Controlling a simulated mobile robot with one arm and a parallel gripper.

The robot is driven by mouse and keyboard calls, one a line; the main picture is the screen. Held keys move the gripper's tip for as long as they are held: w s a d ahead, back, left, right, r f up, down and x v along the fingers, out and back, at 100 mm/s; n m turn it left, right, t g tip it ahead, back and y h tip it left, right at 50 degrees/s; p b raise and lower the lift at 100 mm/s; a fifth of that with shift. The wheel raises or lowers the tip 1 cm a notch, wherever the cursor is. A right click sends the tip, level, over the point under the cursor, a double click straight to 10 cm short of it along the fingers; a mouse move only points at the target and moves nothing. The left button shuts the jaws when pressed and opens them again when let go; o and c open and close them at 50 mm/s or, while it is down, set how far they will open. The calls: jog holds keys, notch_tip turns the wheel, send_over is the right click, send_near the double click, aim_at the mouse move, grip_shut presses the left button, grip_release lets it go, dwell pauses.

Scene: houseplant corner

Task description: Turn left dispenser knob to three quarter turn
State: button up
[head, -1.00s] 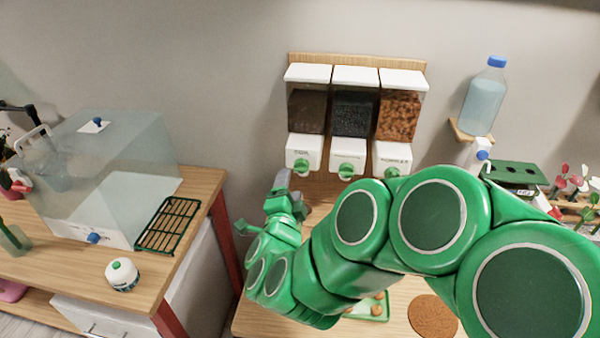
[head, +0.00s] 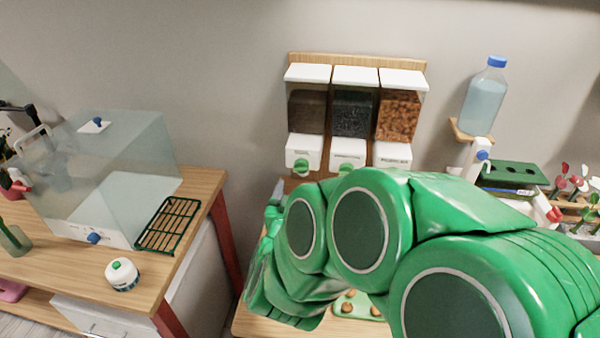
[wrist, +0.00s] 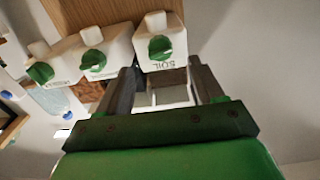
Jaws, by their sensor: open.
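The left dispenser (head: 306,110) holds dark soil on the wall board, with a green knob (head: 301,166) on its white base. In the wrist view its base, marked SOIL, lies just ahead, with the green knob (wrist: 160,47) facing me. My gripper (wrist: 162,76) is open, its two dark fingers apart and empty. They reach toward the base's lettered edge, just short of the knob; I cannot tell whether they touch the base. In the head view my arm hides most of the gripper.
The middle dispenser (head: 354,112) and right dispenser (head: 399,116) stand close beside the left one. A water bottle (head: 483,100) sits on a wall shelf at right.

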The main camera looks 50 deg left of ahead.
aim_at(300, 172)
jog(key=shift+x, duration=3.55)
jog(key=shift+c, duration=0.3)
jog(key=c, duration=1)
